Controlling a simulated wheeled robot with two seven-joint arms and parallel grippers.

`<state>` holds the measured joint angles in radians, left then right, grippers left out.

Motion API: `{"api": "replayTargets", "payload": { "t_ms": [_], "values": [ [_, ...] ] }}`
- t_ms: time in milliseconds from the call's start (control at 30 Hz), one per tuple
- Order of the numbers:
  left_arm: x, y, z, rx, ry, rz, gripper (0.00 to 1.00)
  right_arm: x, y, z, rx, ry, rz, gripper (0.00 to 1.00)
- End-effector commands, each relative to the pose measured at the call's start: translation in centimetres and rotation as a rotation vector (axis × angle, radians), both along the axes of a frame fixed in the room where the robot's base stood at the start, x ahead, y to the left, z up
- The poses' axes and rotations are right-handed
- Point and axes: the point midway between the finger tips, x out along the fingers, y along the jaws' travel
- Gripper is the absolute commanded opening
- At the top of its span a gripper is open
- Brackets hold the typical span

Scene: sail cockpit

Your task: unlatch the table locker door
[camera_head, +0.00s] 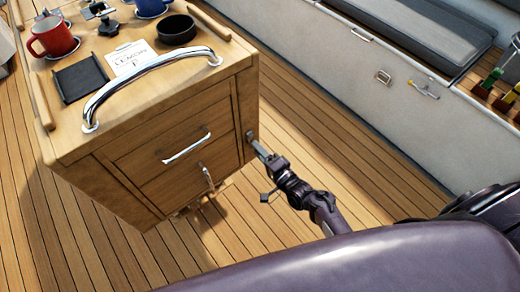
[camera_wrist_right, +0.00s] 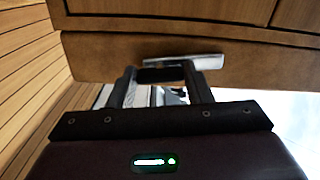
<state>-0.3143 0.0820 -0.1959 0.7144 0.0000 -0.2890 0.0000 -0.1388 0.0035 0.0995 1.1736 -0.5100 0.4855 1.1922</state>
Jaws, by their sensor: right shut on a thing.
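The wooden table locker (camera_head: 118,178) has front panels with a chrome bar handle (camera_head: 187,147) on the upper one and a small metal fitting (camera_head: 207,178) lower down. A small metal latch (camera_head: 249,136) sits at its right front edge. My right gripper (camera_head: 262,152) is at that latch, its fingertips reaching the wood. In the right wrist view, the latch (camera_wrist_right: 205,61) shows as a bright metal plate against the wood, and my right gripper (camera_wrist_right: 160,75) is shut on a part of it. The fingers partly hide the latch, so its exact position is unclear. My left gripper is not in view.
The table top holds a red mug (camera_head: 53,38), a black bowl (camera_head: 176,29), a dark square tray (camera_head: 80,79) and a white card (camera_head: 131,58). A chrome grab rail (camera_head: 150,72) arches along its front edge. Open plank floor (camera_head: 330,145) lies between table and bench (camera_head: 435,45).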

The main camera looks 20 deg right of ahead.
Motion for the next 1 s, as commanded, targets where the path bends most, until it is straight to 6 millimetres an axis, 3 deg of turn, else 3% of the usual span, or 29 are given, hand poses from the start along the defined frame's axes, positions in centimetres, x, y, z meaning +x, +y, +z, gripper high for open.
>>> {"api": "replayTargets", "payload": {
  "t_ms": [300, 867, 900, 1000],
  "values": [
    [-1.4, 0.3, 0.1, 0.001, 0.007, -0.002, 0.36, 0.0, 0.0, 0.0, 0.123, 0.046, 0.000, 0.04],
    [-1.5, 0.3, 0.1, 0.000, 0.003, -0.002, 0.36, 0.0, 0.0, -0.1, 0.152, 0.056, 0.000, 0.04],
    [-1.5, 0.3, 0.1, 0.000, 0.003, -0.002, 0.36, 0.0, 0.0, -0.1, 0.152, 0.056, 0.000, 0.48],
    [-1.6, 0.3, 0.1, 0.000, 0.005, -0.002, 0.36, 0.0, 0.0, -0.1, 0.151, 0.056, 0.000, 0.61]
  ]
}}
